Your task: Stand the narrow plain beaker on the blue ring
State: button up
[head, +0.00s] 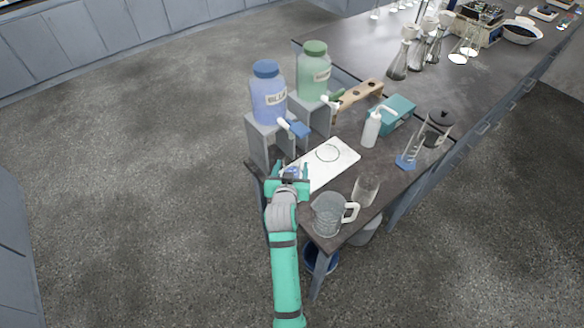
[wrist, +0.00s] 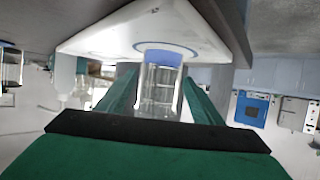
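The narrow plain beaker (wrist: 161,88) is clear glass and sits between the two fingers of my gripper (head: 291,170). The fingers (wrist: 160,92) look spread on either side of it, with a small gap showing in the head view. The wrist view is upside down; there the beaker's base meets the blue ring (wrist: 120,47) on the white board (head: 340,160). The beaker looks upright, with its base within the ring as far as I can tell. In the head view my gripper hides most of the beaker and ring.
A dark ring (head: 328,152) marks the board's other end. Blue (head: 268,95) and green (head: 313,72) bottles stand on grey stands behind. A glass jug (head: 328,215) and a wider beaker (head: 366,191) stand at the near right. A wash bottle (head: 371,130) stands beyond the board.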

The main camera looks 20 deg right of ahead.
jog(key=shift+r, duration=0.2)
jog(key=v, duration=1.1)
jog(key=shift+s+a+r, duration=0.1)
jog(key=shift+s+a, duration=0.15)
jog(key=shift+s, duration=0.05)
jog(key=s+a+f+n+t+y, duration=0.1)
jog(key=s+a+f, duration=0.2)
jog(key=s, duration=0.3)
jog(key=s+a+f+n+y, duration=0.1)
jog(key=s+a+f+n, duration=0.1)
jog(key=s+a+f, duration=0.3)
jog(key=s+a+n+t+y, duration=0.1)
jog(key=s+a+y, duration=0.1)
jog(key=s, duration=0.4)
jog(key=s+a+r, duration=0.2)
jog(key=s, duration=0.7)
jog(key=s+a+r+n+t+y, duration=0.1)
jog(key=s+a+r, duration=0.1)
jog(key=s, duration=0.7)
jog(key=shift+s+a+r+y, duration=0.2)
jog(key=shift+a+r+y, duration=0.1)
jog(key=shift+a, duration=0.2)
